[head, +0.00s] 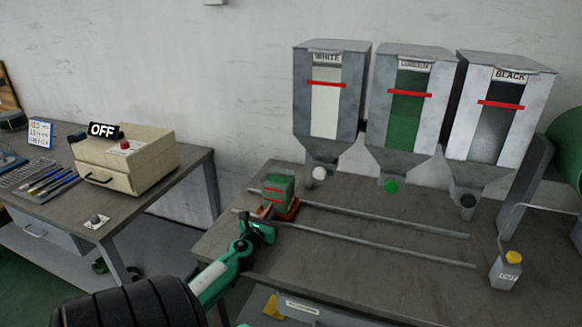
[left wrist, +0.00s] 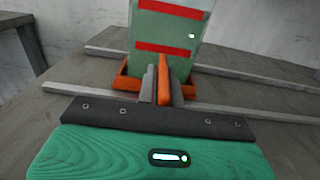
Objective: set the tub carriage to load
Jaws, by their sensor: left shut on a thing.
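The tub carriage (head: 291,211) is an orange base at the left end of two rails. A green tub (head: 279,190) with two red lines stands upright on it. In the left wrist view, the carriage (left wrist: 124,84) spans the rails below the tub (left wrist: 165,35). My left gripper (head: 262,230) is at the carriage's near side. In the left wrist view, its grey fingers (left wrist: 162,88) are shut on an upright orange handle (left wrist: 164,75) at the front of the carriage. My right gripper is not in view.
Two rails (head: 375,246) run right across the bench beneath hoppers marked WHITE (head: 327,100), a green-filled one (head: 405,115) and BLACK (head: 497,120). The rails right of the carriage are clear. A cream box (head: 130,160) sits under an OFF sign.

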